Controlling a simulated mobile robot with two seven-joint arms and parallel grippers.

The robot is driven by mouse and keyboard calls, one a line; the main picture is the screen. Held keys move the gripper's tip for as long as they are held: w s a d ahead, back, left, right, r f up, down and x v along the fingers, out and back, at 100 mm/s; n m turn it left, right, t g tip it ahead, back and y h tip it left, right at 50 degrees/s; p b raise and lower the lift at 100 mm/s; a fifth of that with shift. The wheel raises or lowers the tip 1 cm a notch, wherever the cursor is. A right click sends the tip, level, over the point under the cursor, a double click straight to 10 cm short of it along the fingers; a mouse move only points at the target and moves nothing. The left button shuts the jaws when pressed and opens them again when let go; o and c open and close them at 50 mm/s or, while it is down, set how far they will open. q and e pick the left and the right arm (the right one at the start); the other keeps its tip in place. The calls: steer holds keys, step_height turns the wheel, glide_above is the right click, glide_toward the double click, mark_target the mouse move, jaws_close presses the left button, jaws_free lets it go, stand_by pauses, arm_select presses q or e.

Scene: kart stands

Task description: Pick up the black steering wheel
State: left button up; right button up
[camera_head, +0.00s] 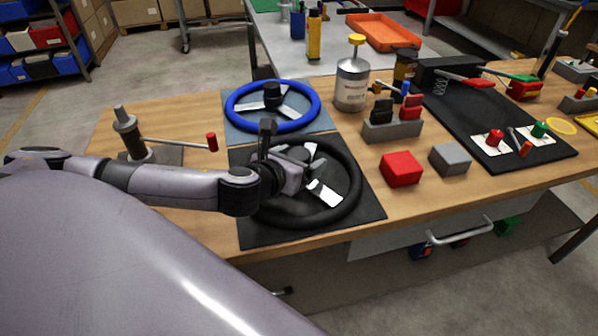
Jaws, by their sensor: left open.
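The black steering wheel (354,182) lies flat on a dark square mat (262,237) near the front edge of the wooden workbench. Its silver spokes show at the lower right and top. My left gripper (300,165) is over the wheel's left and middle part, and the hand and wrist hide much of that side. The gripper is open. I cannot tell whether its fingers touch the wheel. My right gripper is not in view.
A blue steering wheel (314,105) lies just behind on its own mat. A red block (401,169), a grey block (449,159) and a silver canister (351,84) stand to the right. A post with a red-tipped lever (131,135) stands left. A black tool mat (470,119) lies farther right.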

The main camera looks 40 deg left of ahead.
arm_select(q)
steer(key=shift+x, duration=0.8)
steer(key=c, duration=1.4)
steer(key=shift+r, duration=0.1)
jaws_close()
